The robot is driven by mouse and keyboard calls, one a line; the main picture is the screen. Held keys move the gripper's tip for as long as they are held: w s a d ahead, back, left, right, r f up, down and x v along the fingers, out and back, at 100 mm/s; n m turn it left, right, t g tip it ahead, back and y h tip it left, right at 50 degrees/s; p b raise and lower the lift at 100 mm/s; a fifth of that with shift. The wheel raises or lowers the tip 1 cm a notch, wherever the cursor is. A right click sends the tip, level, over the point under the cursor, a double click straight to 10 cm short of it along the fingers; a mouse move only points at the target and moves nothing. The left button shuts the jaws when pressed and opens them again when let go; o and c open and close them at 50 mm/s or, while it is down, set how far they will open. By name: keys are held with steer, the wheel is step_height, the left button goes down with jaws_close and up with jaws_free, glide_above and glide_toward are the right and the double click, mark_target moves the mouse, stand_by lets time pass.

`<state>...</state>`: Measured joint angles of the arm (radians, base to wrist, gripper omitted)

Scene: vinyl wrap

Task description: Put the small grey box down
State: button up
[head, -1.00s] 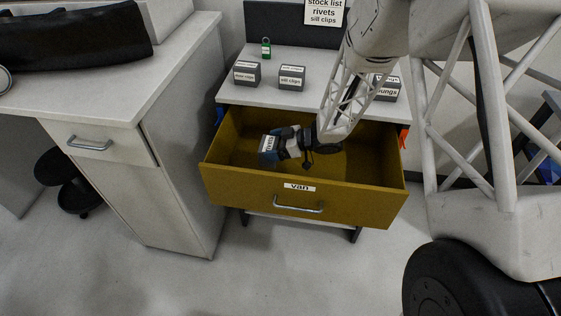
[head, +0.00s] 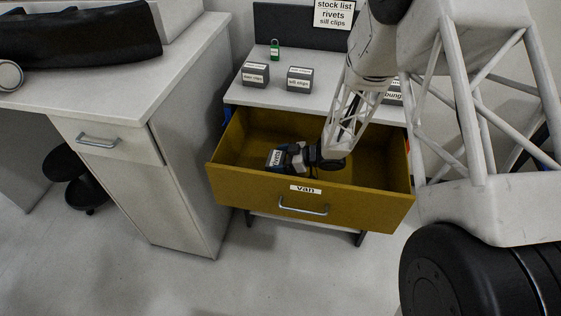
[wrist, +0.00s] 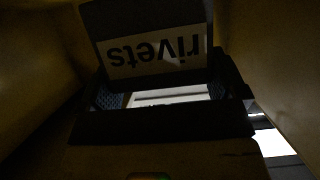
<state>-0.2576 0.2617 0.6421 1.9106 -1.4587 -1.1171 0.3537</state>
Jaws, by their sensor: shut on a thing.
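My gripper (head: 285,156) is inside the open yellow drawer (head: 375,205) labelled "van". It is shut on a small grey box (head: 274,158) with a "rivets" label. In the wrist view the label on the box (wrist: 155,50) shows upside down, with the fingers at its two sides. The drawer walls rise around the box. I cannot tell whether the box touches the drawer floor.
Other small grey boxes stand on the cabinet top, one (head: 255,74) at the left, a "sill clips" box (head: 299,79) beside it, and one (head: 393,92) partly behind my arm. A green padlock (head: 275,50) and a stock list sign (head: 334,14) are behind. A white counter (head: 110,85) stands left.

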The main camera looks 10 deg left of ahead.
steer(key=shift+f, duration=0.5)
steer(key=shift+f, duration=0.6)
steer(key=o, duration=0.7)
steer(key=shift+r, duration=0.15)
steer(key=shift+r, duration=0.45)
steer(key=shift+v, duration=6)
